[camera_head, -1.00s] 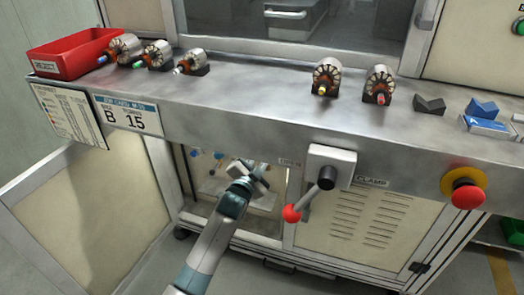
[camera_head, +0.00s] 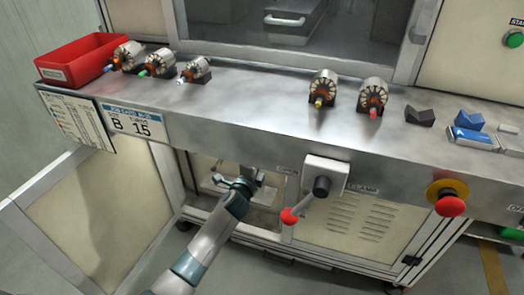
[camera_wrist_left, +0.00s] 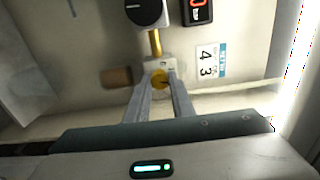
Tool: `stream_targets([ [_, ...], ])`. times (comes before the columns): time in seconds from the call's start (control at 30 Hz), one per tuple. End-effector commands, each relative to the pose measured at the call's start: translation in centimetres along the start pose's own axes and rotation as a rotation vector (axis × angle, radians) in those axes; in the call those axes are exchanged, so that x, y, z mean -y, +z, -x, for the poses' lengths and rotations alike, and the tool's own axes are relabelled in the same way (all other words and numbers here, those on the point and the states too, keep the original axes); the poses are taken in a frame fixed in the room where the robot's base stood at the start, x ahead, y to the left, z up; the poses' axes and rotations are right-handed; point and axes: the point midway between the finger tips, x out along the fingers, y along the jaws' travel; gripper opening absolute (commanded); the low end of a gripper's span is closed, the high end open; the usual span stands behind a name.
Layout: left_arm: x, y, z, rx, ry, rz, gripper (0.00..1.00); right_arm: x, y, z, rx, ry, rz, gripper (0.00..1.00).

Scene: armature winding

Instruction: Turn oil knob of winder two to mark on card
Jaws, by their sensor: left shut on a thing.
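In the head view, my left gripper (camera_head: 246,181) reaches into the open bay under the bench, and the knob cannot be made out there. A job card (camera_head: 138,122) reading B and 15 hangs on the bench front, beside a chart card (camera_head: 78,121) with small print. My right gripper is not in view.
A black dial (camera_wrist_left: 146,11), a red-lit display (camera_wrist_left: 199,11), a 4 3 label (camera_wrist_left: 210,62) and a brown cylinder (camera_wrist_left: 117,77) surround the knob. The red-balled clamp lever (camera_head: 291,215) hangs right of the bay. Armatures and a red bin (camera_head: 78,60) stand on the bench.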

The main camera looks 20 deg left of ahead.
Motion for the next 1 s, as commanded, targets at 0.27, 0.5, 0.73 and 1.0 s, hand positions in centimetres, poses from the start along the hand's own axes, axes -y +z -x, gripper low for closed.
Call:
stream_targets([
  [0.27, -0.1, -0.1, 0.1, 0.004, 0.004, -0.265, 0.00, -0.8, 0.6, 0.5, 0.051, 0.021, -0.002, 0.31],
  [0.5, -0.2, -0.1, 0.1, 0.008, 0.006, -0.493, 0.00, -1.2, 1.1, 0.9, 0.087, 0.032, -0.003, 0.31],
  [0.73, -0.1, 0.0, 0.0, 0.011, 0.005, -0.707, 0.00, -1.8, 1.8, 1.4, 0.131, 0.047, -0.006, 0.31],
  [1.0, -0.2, -0.1, 0.1, 0.015, 0.007, -0.900, 0.00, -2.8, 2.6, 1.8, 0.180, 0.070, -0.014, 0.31],
])
